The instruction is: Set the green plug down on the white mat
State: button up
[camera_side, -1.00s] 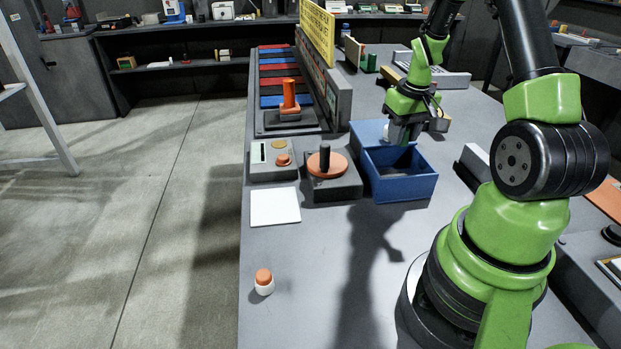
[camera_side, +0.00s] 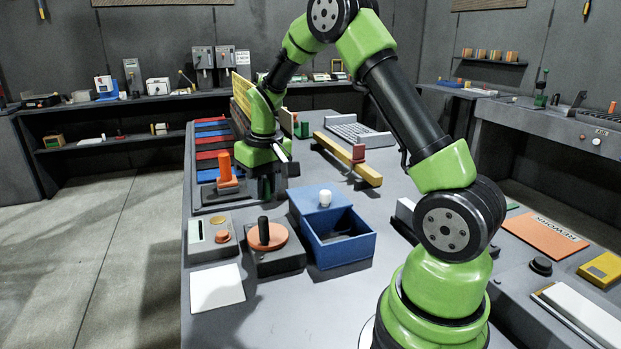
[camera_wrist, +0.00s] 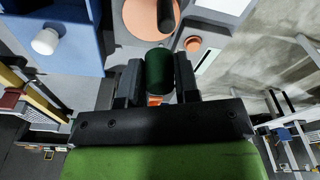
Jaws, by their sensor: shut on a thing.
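The dark green plug (camera_wrist: 160,72) is held between the two dark jaws of my gripper (camera_wrist: 158,82) in the wrist view. In the side view my gripper (camera_side: 268,184) is in the air behind the dial box and left of the open blue box; the plug is hard to make out there. The white mat (camera_side: 217,287) lies flat and bare on the grey table, at the near left edge. My gripper is well behind the mat and to its right.
A dial box (camera_side: 277,262) with an orange disc and black knob, and a control box (camera_side: 211,238), stand just behind the mat. The blue box (camera_side: 344,250) with a white-knobbed lid (camera_side: 312,199) is right of them. An orange lever (camera_side: 225,168) stands left of my gripper.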

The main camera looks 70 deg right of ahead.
jog(key=w+a+n, duration=0.2)
jog(key=w+a, duration=0.3)
jog(key=a, duration=0.6)
send_over(216, 285)
notch_tip(216, 285, down, 7)
jog(key=shift+f, duration=0.2)
jog(key=shift+s+a, duration=0.1)
jog(key=shift+s, duration=0.05)
jog(key=shift+f, duration=3.4)
jog(key=shift+f, duration=0.55)
jog(key=o, duration=1)
jog(key=shift+o, duration=0.2)
